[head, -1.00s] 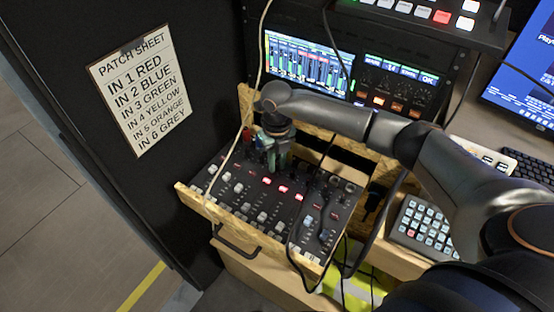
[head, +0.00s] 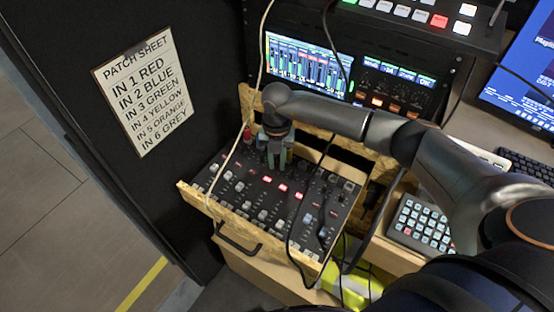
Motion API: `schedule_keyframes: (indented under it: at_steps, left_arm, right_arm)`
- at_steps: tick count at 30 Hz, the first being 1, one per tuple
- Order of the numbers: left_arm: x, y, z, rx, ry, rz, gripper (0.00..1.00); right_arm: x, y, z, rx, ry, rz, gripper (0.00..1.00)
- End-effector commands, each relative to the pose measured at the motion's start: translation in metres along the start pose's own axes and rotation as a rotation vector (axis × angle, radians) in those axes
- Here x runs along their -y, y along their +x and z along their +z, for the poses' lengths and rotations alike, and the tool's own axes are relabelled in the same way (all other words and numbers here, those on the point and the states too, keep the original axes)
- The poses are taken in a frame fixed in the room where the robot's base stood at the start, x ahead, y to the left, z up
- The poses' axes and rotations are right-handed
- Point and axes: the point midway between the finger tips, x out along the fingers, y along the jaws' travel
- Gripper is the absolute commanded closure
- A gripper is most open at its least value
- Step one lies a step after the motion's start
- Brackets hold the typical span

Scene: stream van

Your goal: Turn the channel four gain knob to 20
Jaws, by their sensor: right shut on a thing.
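The audio mixer (head: 250,197) sits in a wooden drawer, with fader caps toward its front and a row of lit red buttons across its middle. My right gripper (head: 277,162) points down at the mixer's back row of knobs and is shut on a knob there. The gripper's fingers hide that knob, so its pointer and its setting cannot be read. Several other small knobs (head: 333,179) show to the right along the back. My left gripper is not in view.
Black and white cables (head: 297,225) hang over the mixer. A patch sheet (head: 139,92) is on the dark panel at left. A level-meter screen (head: 308,62) stands behind, and a button keypad (head: 421,224) lies at right.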

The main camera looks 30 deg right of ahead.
Motion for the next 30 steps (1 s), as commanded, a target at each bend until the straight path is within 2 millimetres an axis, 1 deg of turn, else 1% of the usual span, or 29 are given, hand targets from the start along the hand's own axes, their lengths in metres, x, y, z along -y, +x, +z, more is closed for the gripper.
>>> schedule_keyframes:
  at_steps: [11,12,19,26,30]
  left_arm:
    - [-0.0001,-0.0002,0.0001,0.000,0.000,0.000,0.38]
    - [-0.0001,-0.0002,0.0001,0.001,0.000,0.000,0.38]
    - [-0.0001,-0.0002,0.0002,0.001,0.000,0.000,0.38]
    - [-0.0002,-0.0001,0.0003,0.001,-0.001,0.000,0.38]
    - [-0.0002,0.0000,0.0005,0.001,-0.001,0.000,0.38]
  right_arm:
    - [-0.0004,-0.0014,0.0015,0.004,0.003,0.002,1.00]
    - [-0.0004,-0.0014,0.0015,0.004,0.003,0.002,0.75]
    - [-0.0002,-0.0007,0.0008,0.002,0.002,0.001,0.49]
    - [-0.0001,-0.0006,0.0004,0.001,0.002,0.001,0.49]
    - [-0.0004,-0.0095,0.0007,0.002,0.002,0.002,0.49]
